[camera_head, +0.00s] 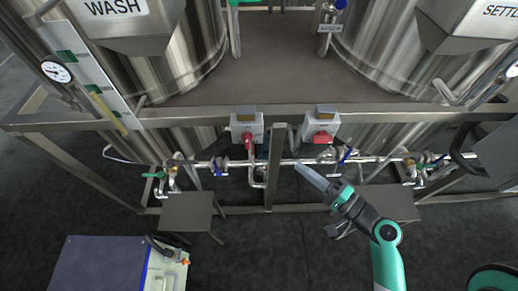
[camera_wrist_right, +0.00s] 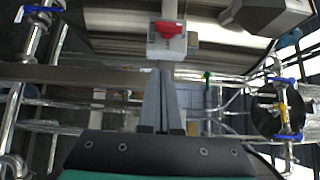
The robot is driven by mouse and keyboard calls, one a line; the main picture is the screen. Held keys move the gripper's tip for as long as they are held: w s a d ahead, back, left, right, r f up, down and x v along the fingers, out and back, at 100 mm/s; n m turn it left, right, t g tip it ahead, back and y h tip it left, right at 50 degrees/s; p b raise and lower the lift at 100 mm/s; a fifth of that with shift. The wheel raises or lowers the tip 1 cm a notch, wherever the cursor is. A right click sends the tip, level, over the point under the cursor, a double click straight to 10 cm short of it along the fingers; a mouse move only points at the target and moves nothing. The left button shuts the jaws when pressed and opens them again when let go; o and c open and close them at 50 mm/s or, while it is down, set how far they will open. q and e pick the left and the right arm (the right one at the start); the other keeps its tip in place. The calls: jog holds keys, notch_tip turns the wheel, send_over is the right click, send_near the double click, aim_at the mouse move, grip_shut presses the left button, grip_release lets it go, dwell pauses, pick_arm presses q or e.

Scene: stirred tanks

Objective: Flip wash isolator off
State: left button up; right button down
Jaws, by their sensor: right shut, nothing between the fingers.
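Two grey isolator boxes with red handles sit on the frame's cross rail in the head view. The left one, on the wash tank's side (camera_head: 115,8), is the wash isolator (camera_head: 247,129); the other isolator (camera_head: 321,127) is to its right. Their handles' exact settings are too small to tell. My right gripper (camera_head: 298,168) is shut and empty, in front of and below the boxes, its fingers pointing up and left. In the right wrist view, the closed fingertips (camera_wrist_right: 160,73) are just below a red-handled isolator (camera_wrist_right: 168,36); I cannot tell which one. My left gripper is not in view.
A horizontal pipe run (camera_head: 290,161) with blue-handled valves passes behind my right gripper. A steel post (camera_head: 276,165) stands between the isolators. Small grey stands (camera_head: 187,212) are below, and a blue-edged cabinet (camera_head: 105,264) is at lower left. The floor between is clear.

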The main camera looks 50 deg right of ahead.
send_near(247, 141)
jog(key=w+d+f, duration=0.3)
jog(key=d, duration=0.2)
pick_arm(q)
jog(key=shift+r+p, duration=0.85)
pick_arm(e)
jog(key=w, duration=0.1)
jog(key=w+a, duration=0.2)
jog(key=w, duration=0.1)
jog(key=shift+a+f, duration=0.1)
jog(key=shift+a, duration=0.15)
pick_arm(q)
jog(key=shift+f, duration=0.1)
pick_arm(e)
jog(key=shift+s, duration=0.1)
